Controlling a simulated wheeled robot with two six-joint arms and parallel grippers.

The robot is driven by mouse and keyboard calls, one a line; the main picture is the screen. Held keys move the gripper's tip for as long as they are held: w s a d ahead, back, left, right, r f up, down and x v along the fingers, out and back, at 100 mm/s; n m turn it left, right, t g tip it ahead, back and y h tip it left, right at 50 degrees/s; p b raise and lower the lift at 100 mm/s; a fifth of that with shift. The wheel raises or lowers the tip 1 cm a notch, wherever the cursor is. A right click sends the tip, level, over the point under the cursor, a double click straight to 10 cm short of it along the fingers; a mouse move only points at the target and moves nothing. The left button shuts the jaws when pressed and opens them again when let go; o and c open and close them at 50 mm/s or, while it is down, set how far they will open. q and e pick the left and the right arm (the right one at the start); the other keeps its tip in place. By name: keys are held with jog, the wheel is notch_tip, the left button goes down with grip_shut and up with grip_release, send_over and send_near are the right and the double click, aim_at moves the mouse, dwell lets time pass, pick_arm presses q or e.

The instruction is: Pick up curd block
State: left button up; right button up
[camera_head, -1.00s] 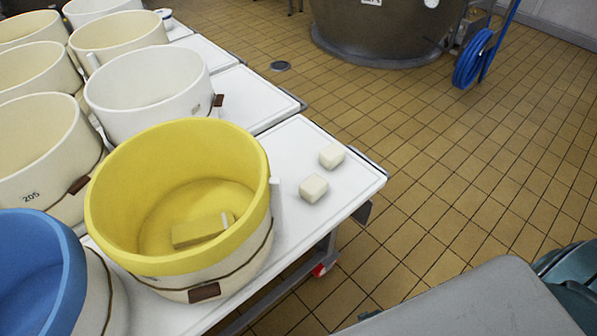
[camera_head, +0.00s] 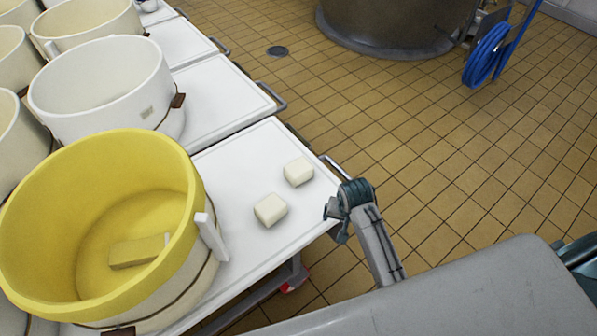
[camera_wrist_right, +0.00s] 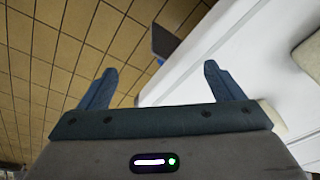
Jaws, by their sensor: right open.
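Two pale, cream-white curd blocks sit on the white table top (camera_head: 232,160). The nearer curd block (camera_head: 270,209) is left of the farther curd block (camera_head: 298,172). My right gripper (camera_head: 334,221) is at the table's right edge, to the right of both blocks and apart from them. In the right wrist view my right gripper (camera_wrist_right: 160,70) is open and empty, with its fingers over the table edge and floor. Parts of two pale blocks show at the right of that view, one cut off by the frame edge (camera_wrist_right: 312,55). My left gripper is out of view.
A yellow-lined tub (camera_head: 165,150) with a yellowish block inside stands left of the curd blocks. A white tub (camera_head: 110,90) stands behind it. A metal rail (camera_head: 334,168) runs along the table edge. Open tiled floor (camera_head: 450,170) lies right.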

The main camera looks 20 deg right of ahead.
aim_at(299, 166)
jog(key=w+a+r+m, duration=0.1)
jog(key=w, duration=0.3)
jog(key=w+a+r+m, duration=0.1)
jog(key=w+m, duration=0.1)
jog(key=w, duration=0.2)
jog(key=w+a+r+m, duration=0.1)
jog(key=w+r, duration=0.1)
jog(key=w, duration=0.2)
jog(key=shift+g+y, duration=0.3)
jog(key=shift+g, duration=0.1)
jog(key=w+a+r+m, duration=0.1)
jog(key=w+r, duration=0.1)
jog(key=w, duration=0.1)
jog(key=w+a+r+m, duration=0.1)
jog(key=w+r, duration=0.1)
jog(key=w, duration=0.1)
jog(key=w+a+r+m+g, duration=0.1)
jog(key=w+r+m, duration=0.1)
jog(key=w, duration=0.1)
jog(key=shift+w+a+r, duration=0.15)
jog(key=shift+a+r, duration=0.1)
jog(key=shift+a, duration=0.05)
jog(key=shift+w+a+f, duration=0.1)
jog(key=shift+f, duration=0.15)
notch_tip(299, 166, down, 10)
jog(key=shift+f+b, duration=0.1)
jog(key=shift+b, duration=0.2)
jog(key=c, duration=1.3)
jog(key=shift+r, duration=0.2)
